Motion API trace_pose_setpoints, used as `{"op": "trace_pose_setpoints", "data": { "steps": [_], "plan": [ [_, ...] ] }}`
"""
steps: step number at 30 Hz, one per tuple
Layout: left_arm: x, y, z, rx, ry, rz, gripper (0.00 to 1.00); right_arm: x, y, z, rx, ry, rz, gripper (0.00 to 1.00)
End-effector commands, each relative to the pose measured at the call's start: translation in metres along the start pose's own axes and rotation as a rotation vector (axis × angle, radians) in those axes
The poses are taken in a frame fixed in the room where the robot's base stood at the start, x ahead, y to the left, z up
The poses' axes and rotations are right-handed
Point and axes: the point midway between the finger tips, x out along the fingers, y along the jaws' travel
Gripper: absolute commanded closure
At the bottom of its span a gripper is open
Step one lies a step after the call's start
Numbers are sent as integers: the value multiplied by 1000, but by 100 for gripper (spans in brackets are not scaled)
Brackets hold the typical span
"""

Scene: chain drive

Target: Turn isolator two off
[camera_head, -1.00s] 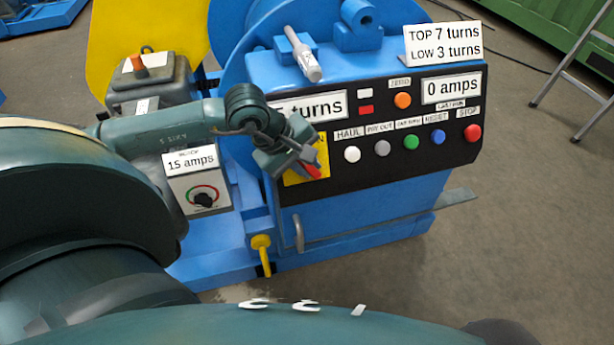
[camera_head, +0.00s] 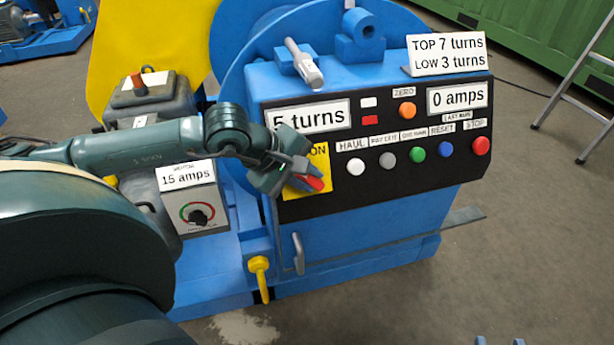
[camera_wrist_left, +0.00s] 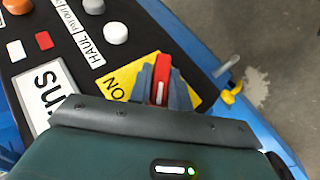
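The isolator on the left end of the black control panel has a yellow plate (camera_head: 293,187) marked ON and a red handle (camera_head: 315,184). Its number is not readable. My left gripper (camera_head: 304,177) is at this plate. In the left wrist view, the red handle (camera_wrist_left: 162,72) with a white stripe stands between the two grey-blue fingers (camera_wrist_left: 160,92), which lie close against both its sides. The fingers hide part of the yellow plate (camera_wrist_left: 120,82). Two small blue-grey tips at the bottom edge of the head view may belong to my right gripper (camera_head: 499,341).
Buttons, including a white one (camera_head: 355,167) and a red one (camera_head: 480,146), sit right of the isolator. Displays read 5 turns (camera_head: 310,117) and 0 amps (camera_head: 458,97). A 15 amps box (camera_head: 190,200) stands left; a yellow handle (camera_head: 260,275) sits below.

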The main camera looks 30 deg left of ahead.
Motion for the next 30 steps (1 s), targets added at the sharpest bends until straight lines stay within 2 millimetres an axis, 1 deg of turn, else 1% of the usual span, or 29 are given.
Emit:
{"op": "trace_pose_setpoints", "data": {
  "steps": [1,6,13,16,20,24,30],
  "plan": [
    [0,0,0,0,1,0,76,0,0,0,0,0,0,64],
    [0,0,0,0,0,0,62,0,0,0,1,-1,0,64],
    [0,0,0,0,-1,0,62,0,0,0,1,-1,-1,64],
    [-3,0,0,0,0,0,62,0,0,0,1,-3,-1,64],
    [-15,0,-1,2,4,-2,62,0,0,0,4,-12,-2,64],
    [-33,-1,-2,4,5,-4,62,-1,0,0,8,-25,-3,64],
    [-54,-1,-1,4,5,-6,62,-1,1,1,13,-45,-1,64]
  ]
}}
